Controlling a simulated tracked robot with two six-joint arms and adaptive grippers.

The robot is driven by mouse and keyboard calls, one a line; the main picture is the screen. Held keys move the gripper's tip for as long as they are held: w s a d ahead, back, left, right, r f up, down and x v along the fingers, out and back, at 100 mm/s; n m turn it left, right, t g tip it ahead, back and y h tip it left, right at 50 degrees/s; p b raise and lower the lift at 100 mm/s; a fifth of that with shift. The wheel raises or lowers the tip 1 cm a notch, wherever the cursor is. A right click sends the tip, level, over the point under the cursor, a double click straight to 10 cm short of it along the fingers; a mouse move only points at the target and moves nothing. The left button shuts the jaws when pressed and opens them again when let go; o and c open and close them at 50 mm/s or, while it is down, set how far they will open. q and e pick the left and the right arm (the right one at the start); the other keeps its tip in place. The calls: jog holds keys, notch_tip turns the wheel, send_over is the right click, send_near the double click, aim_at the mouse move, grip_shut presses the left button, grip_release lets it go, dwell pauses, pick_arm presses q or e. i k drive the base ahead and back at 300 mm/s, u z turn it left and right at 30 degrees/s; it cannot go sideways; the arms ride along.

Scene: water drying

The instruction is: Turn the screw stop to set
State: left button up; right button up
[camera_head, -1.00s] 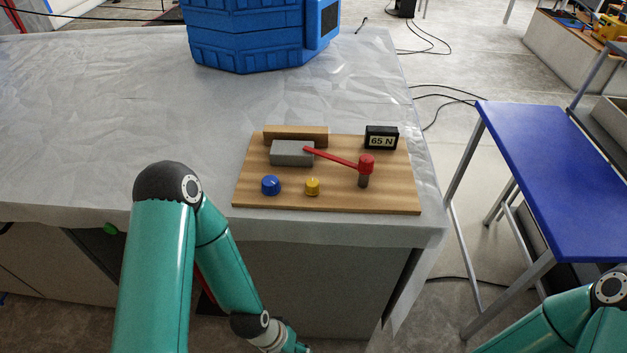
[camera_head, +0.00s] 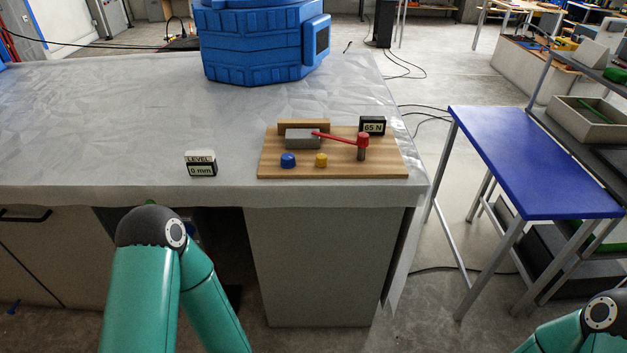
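A wooden board (camera_head: 385,171) lies near the front right corner of the covered table. On it are a blue knob (camera_head: 288,160), a yellow knob (camera_head: 321,160), a grey block (camera_head: 302,139) against a wooden strip (camera_head: 290,126), and a red lever (camera_head: 340,138) with a red head (camera_head: 363,139) on a grey post. A black display (camera_head: 373,126) reads 65 N. I cannot tell which part is the screw stop. A small display (camera_head: 201,164) left of the board reads LEVEL 0 mm. Both my grippers are outside the picture; only arm links show.
The table's grey cover (camera_head: 120,120) is mostly bare around the board. A large blue machine (camera_head: 262,45) stands behind it. A blue side table (camera_head: 535,160) stands at the right, across a gap. A shelf unit with a beige bin (camera_head: 590,121) is beyond it.

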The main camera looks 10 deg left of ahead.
aim_at(321, 158)
jog(key=k, duration=0.35)
jog(key=u, duration=0.6)
jog(key=i, duration=0.95)
jog(key=u, duration=0.4)
